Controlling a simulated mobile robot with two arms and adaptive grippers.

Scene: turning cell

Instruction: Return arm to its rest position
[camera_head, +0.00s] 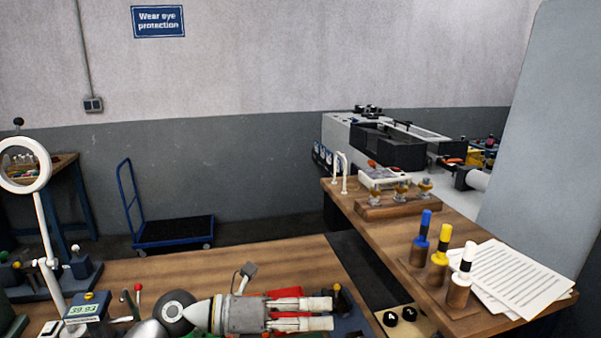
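My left gripper (328,313) is at the bottom centre of the head view, above the near wooden bench. Its arm comes in from the lower left and its pale fingers point right. The two fingers are apart, with a gap between them and nothing visibly held. A red object (287,292) shows just behind and below the fingers, partly hidden by them. My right gripper is not in view.
The near bench (150,268) carries a ring lamp (25,166) and a display reading 39.93 (80,309). The right bench (385,228) holds blue, yellow and white-handled tools (439,258) and papers (515,278). A machine (390,145) and blue trolley (172,230) stand behind.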

